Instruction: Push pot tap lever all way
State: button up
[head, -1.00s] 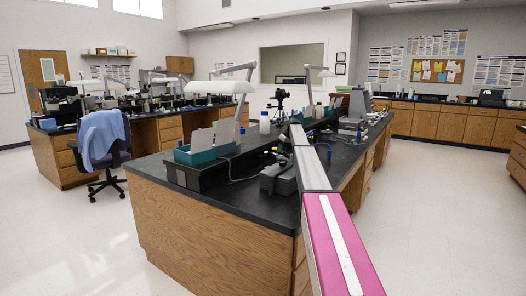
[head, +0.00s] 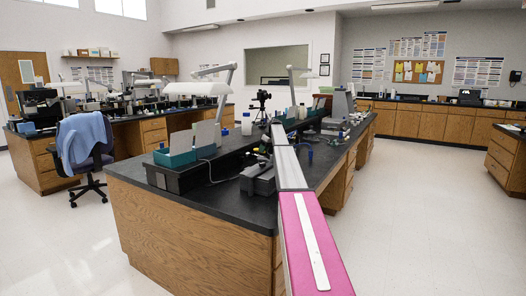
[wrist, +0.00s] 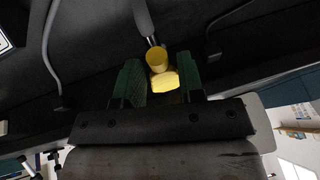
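In the wrist view, my gripper (wrist: 161,82) shows as two green ribbed fingers, set apart with a gap between them. A yellow piece (wrist: 164,80) is in that gap at the fingertips, with a yellow round cap (wrist: 157,60) and a grey stem (wrist: 145,22) beyond it. These may be the tap and its lever; I cannot tell for sure. I cannot tell whether either finger touches the yellow piece. In the head view, my arm reaches over the black bench (head: 235,208), and the gripper and tap cannot be made out.
Teal bins (head: 175,157), a lamp (head: 193,88), a grey device (head: 258,179) and a camera on a tripod (head: 262,100) crowd the bench around my arm. A chair with a blue cloth (head: 84,145) stands left. The floor to the right (head: 425,220) is clear.

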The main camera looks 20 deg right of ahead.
jog(key=shift+o, duration=0.2)
jog(key=v, duration=1)
jog(key=shift+r, duration=0.4)
jog(key=shift+d, duration=0.15)
